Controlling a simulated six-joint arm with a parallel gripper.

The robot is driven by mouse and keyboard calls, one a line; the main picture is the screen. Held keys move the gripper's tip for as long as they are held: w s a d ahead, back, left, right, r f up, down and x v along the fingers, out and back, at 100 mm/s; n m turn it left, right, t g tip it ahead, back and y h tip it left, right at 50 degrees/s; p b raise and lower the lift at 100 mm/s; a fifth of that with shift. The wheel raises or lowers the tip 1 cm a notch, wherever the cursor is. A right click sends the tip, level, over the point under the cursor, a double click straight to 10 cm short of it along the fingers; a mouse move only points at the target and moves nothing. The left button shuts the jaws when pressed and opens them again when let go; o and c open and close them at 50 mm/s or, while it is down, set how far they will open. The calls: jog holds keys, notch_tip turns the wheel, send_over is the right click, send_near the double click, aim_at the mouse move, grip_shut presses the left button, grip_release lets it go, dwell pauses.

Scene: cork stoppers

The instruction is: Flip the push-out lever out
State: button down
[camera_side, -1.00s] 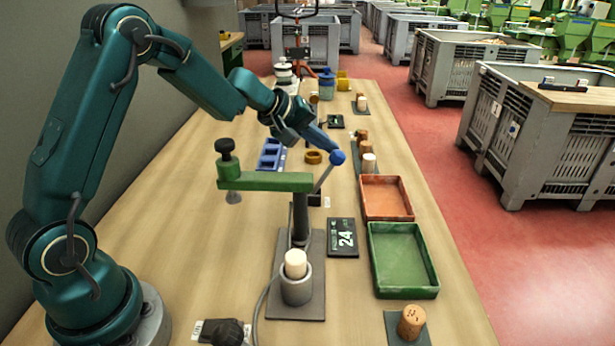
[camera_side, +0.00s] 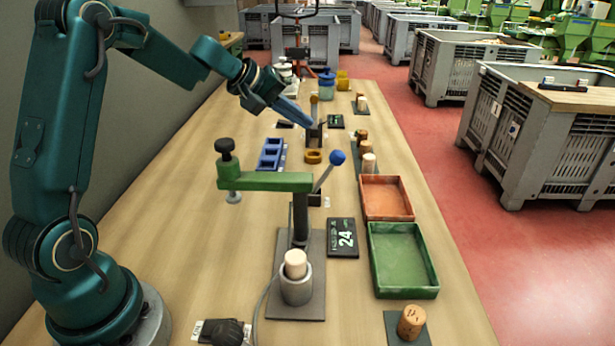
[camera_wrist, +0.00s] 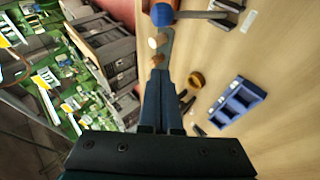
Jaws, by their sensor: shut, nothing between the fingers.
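A lever with a blue ball knob (camera_side: 337,157) slants up to the right from the green arm (camera_side: 265,181) of the press; the knob is also in the wrist view (camera_wrist: 162,14). Farther back, a short upright lever with an orange-brown top (camera_side: 314,101) stands at a small dark stand (camera_side: 315,136). I cannot tell which is the push-out lever. My gripper (camera_side: 309,122) is shut and empty, its blue fingertips beside this stand in the side view; contact is unclear. The shut fingers also show in the wrist view (camera_wrist: 158,74).
A pale stopper (camera_side: 296,263) sits in the press's cup. A blue rack (camera_side: 272,154) and an ochre ring (camera_side: 313,157) lie nearby. Orange (camera_side: 388,215) and green (camera_side: 435,286) trays are at right. Corks (camera_side: 369,163) stand along the right side. The left table area is mostly clear.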

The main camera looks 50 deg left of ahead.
jog(key=v, duration=0.4)
jog(key=shift+a, duration=0.1)
jog(key=c, duration=1.4)
grip_release()
jog(key=shift+s+r, duration=0.2)
jog(key=shift+s, duration=0.05)
jog(key=o, duration=0.5)
jog(key=shift+s+r, duration=0.1)
jog(key=shift+r, duration=0.05)
jog(key=o, duration=0.4)
jog(key=shift+r, duration=0.5)
notch_tip(320, 180, up, 4)
jog(key=w+d+n+t+y, duration=0.1)
jog(key=w+n+t+y, duration=0.25)
jog(key=w+n, duration=0.6)
jog(key=n+g+y, duration=0.1)
jog(key=n+y, duration=1.2)
jog(key=n, duration=1.4)
send_over(338, 163)
jog(key=f, duration=1.5)
jog(key=shift+s+d+f, duration=0.1)
jog(key=shift+s+d, duration=0.05)
jog(key=shift+d, duration=0.1)
jog(key=shift+a+f, duration=0.1)
jog(key=shift+f, duration=0.15)
jog(key=shift+w+a+g, duration=0.2)
jog(key=shift+a+g, duration=0.05)
jog(key=shift+g, duration=0.1)
jog(key=x, duration=0.4)
jog(key=shift+w+a, duration=0.15)
